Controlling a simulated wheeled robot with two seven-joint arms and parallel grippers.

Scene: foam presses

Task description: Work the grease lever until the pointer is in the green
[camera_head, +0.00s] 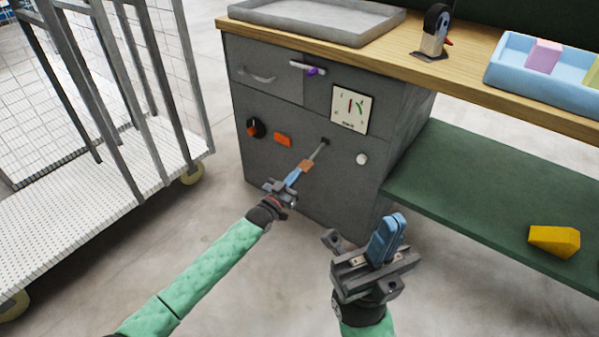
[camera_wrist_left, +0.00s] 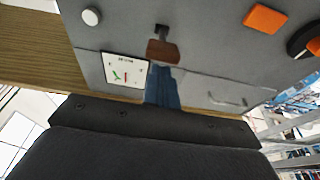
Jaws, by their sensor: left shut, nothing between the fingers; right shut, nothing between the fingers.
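The grease lever (camera_head: 318,151) sticks out from the grey cabinet front, with an orange-brown grip at its end; the grip (camera_wrist_left: 163,50) also shows in the left wrist view. The white gauge (camera_head: 351,108) is above and right of it, and also in the left wrist view (camera_wrist_left: 125,71). It has a green mark and a red mark side by side, apart; the red one looks like the pointer. My left gripper (camera_head: 295,176) is shut and empty, its blue fingertips at the lever's grip; contact cannot be told. My right gripper (camera_head: 394,226) is shut and empty, in front of the cabinet.
The cabinet front also has an orange button (camera_head: 283,139), a black knob (camera_head: 256,127), a white knob (camera_head: 362,158) and drawer handles. A wire cart (camera_head: 110,180) stands left. A green shelf (camera_head: 480,200) with a yellow block (camera_head: 554,240) is right. Floor before the cabinet is clear.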

